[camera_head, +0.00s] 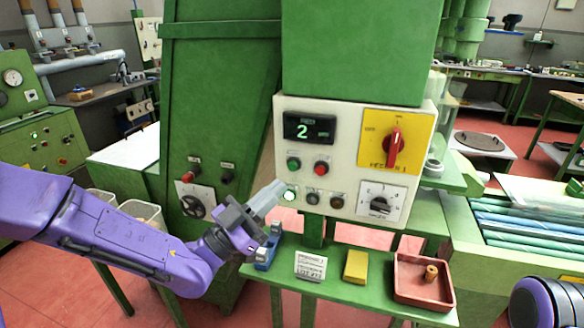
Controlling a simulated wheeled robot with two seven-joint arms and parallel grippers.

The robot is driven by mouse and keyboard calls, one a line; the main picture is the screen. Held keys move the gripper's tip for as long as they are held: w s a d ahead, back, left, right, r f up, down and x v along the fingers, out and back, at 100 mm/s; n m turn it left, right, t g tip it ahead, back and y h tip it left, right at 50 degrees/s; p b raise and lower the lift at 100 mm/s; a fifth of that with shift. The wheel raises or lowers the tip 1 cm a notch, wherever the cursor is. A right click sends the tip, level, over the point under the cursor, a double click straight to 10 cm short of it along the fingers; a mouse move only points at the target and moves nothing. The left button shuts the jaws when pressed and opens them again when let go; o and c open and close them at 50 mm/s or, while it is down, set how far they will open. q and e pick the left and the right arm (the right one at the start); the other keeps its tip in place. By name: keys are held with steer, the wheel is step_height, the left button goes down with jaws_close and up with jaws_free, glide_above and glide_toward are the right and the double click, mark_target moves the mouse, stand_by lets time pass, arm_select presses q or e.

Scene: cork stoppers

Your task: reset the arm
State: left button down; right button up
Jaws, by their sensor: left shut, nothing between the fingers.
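My left gripper (277,193) reaches in from the left at the front of the white control panel (342,180). It is shut and empty. Its tips are beside a lit green-white button (290,195) at the panel's lower left; I cannot tell whether they touch. The panel has a display reading 2 (309,129), a green button (294,163), a red button (321,167), a red rotary switch (394,147) on a yellow plate and a black knob (380,205). My right gripper is out of view.
A green shelf (335,288) below the panel holds a blue object (266,252), a printed card (310,266), a yellow block (356,266) and a red-brown tray (400,292) with one cork (431,274).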

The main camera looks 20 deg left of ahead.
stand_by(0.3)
arm_select(q)
steer(key=a+f+n+g+y, duration=0.25)
steer(key=f+n+y, duration=0.25)
steer(key=f, duration=0.4)
steer(key=a+f+n+g+y, duration=0.1)
steer(key=a+f+n+y, duration=0.25)
steer(key=f+n, duration=0.4)
steer(key=a+f+n+g+y, duration=0.1)
steer(key=a+f+n+y, duration=0.2)
steer(key=f+y, duration=0.5)
steer(key=s+a+f+g, duration=0.1)
steer(key=s+f+g, duration=0.2)
steer(key=s+f, duration=0.5)
steer(key=s+a+f+n+g+y+b, duration=0.1)
steer(key=s+f+g, duration=0.3)
steer(key=s+f, duration=0.4)
steer(key=s+a+f+n+g+y+b, duration=0.1)
steer(key=s+a+f+g, duration=0.2)
steer(key=s+f, duration=0.5)
steer(key=s, duration=0.3)
steer(key=shift+s+a+f, duration=0.2)
steer(key=shift+a+f, duration=0.05)
steer(key=shift+f, duration=0.1)
